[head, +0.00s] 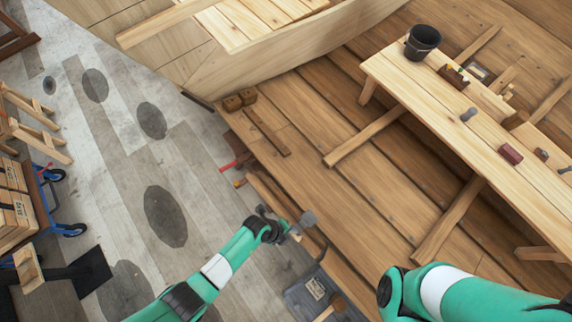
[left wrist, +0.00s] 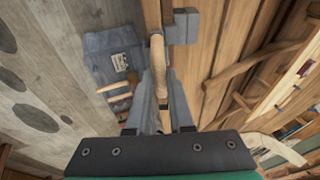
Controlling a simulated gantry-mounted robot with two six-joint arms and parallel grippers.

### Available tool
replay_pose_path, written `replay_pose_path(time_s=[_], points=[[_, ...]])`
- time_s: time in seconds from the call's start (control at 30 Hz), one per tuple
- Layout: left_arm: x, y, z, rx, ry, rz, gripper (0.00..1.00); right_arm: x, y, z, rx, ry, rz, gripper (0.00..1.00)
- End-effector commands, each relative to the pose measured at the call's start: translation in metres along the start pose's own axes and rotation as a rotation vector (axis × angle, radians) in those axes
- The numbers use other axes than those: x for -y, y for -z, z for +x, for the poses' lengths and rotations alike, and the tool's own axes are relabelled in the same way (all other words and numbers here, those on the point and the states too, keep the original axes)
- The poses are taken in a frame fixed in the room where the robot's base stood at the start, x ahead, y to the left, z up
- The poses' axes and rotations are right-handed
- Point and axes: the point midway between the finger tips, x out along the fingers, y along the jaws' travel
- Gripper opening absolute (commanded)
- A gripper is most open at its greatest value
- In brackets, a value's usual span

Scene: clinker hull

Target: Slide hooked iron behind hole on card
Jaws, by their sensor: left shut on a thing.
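My left gripper (head: 288,232) is shut on a wood-handled tool (left wrist: 158,62). The pale handle runs forward between the fingers in the left wrist view. A grey blocky piece (left wrist: 181,28) shows beside its far end, and also in the head view (head: 308,218); I cannot tell whether it is joined to the handle. A dark curved shape (head: 322,250) lies just right of the gripper; I cannot tell whether it is a hook. A small white card (head: 316,288) with dark marks is on a blue-grey case (left wrist: 97,43) below the gripper; its hole is too small to make out. My right gripper is out of view.
Brown wooden pieces (left wrist: 117,91) lie near the case. A plank bench (head: 440,105) with a black bucket (head: 422,41) and small tools stands at upper right. The grey floor (head: 125,140) has free room.

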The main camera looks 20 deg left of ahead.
Motion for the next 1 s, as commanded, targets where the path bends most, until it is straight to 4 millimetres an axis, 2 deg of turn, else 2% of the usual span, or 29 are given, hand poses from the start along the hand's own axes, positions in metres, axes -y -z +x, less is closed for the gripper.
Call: replay_pose_path(time_s=[0.13,0.53,0.8,1.0], points=[[-0.001,0.009,0.002,-0.002,-0.003,0.001,0.00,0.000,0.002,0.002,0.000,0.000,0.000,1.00],[-0.001,0.009,0.002,-0.002,-0.002,0.000,0.00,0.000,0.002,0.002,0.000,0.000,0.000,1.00],[-0.001,0.022,0.004,-0.002,-0.003,0.002,0.00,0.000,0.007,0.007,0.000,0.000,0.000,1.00],[-0.001,0.022,0.006,-0.001,-0.002,0.000,0.00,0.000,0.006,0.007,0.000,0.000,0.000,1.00]])
